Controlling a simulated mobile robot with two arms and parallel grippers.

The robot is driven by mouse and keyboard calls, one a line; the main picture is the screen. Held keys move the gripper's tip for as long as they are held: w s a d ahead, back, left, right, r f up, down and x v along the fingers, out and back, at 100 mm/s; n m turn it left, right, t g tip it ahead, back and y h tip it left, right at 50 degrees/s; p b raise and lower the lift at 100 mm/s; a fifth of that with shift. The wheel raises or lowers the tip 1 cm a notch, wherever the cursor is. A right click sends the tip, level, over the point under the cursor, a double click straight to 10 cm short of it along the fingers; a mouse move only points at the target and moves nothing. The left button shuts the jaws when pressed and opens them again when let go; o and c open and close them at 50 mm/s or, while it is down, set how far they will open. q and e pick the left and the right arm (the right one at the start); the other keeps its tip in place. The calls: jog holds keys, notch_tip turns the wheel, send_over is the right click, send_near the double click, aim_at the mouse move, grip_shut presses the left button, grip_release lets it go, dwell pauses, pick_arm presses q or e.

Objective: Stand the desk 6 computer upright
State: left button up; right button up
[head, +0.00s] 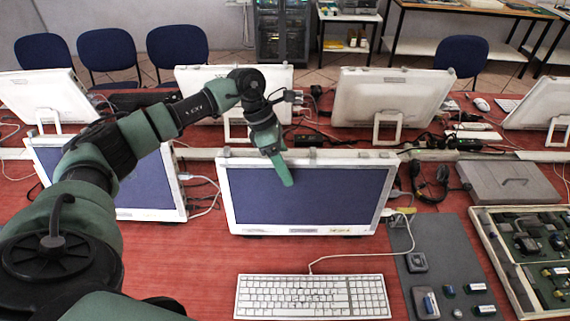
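A white-framed computer with a dark blue screen (338,206) stands at the centre of the red desk, facing me. No desk number is readable, so I cannot tell for sure which computer is desk 6's. My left arm comes in from the left, and my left gripper (282,172) hangs in front of this screen's upper part, pointing down. Its green fingers overlap in this view, so their opening is hidden. I cannot tell whether it touches the computer's top edge. A second computer with a blue screen (150,190) stands to the left, partly behind my arm. My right gripper is out of view.
A white keyboard (312,296) lies in front of the central computer. A grey mat (455,262) with small parts and an open parts case (495,250) lie to the right. Behind are a grey box (508,183), headphones (428,180), cables and white computers (392,98).

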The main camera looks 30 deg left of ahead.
pick_arm(q)
jog(key=b+v, duration=0.2)
jog(key=v, duration=0.5)
jog(key=shift+w+a+r+b, duration=0.1)
jog(key=shift+a+r+b, duration=0.1)
jog(key=shift+r+b, duration=0.15)
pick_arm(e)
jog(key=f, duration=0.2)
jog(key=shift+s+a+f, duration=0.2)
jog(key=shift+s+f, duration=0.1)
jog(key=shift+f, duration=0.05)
pick_arm(q)
jog(key=shift+r, duration=0.1)
